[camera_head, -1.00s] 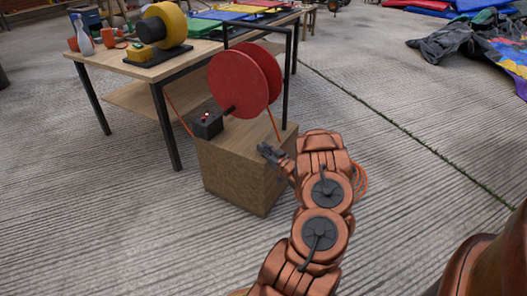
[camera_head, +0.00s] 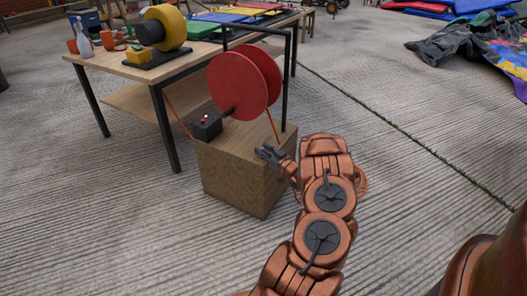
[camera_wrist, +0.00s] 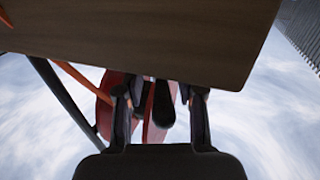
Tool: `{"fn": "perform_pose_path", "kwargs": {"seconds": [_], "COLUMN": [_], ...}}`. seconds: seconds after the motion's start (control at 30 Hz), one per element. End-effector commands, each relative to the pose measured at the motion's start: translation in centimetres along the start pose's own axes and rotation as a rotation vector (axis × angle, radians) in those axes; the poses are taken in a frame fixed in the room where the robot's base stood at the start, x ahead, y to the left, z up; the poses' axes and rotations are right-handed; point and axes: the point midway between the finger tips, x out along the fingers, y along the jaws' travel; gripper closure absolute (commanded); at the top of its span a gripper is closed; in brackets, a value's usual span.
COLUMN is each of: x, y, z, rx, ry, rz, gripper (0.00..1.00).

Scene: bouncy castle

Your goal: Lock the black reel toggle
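A red reel (camera_head: 238,82) stands in a black frame (camera_head: 288,62) on a wooden box. A small black box (camera_head: 206,125) with a red button and a light spot sits at the reel's lower left; I cannot tell whether the toggle is on it. My gripper (camera_head: 264,153) is by the wooden box's right upper edge. In the wrist view my gripper (camera_wrist: 160,98) has its two dark fingers apart. A dark rounded piece (camera_wrist: 162,108) shows between them, in front of the red reel discs (camera_wrist: 106,103); I cannot tell whether it is the toggle. No contact is visible.
The wooden box (camera_head: 238,183) is close to my gripper; its wood (camera_wrist: 140,40) fills the top of the wrist view. A table (camera_head: 135,68) with a yellow blower (camera_head: 165,27) stands behind left. An orange cord (camera_head: 272,127) hangs from the reel.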

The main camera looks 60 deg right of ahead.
Motion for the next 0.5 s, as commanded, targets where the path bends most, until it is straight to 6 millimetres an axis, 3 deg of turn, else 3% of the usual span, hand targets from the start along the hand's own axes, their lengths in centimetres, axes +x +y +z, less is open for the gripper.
{"fn": "perform_pose_path", "kwargs": {"seconds": [0.27, 0.5], "x": [-0.4, -3.7], "y": [0.0, 0.1], "z": [0.0, 0.1], "rx": [0.001, 0.001], "ry": [-0.001, -0.002], "rz": [0.0, 0.003], "gripper": [0.62, 0.62]}}
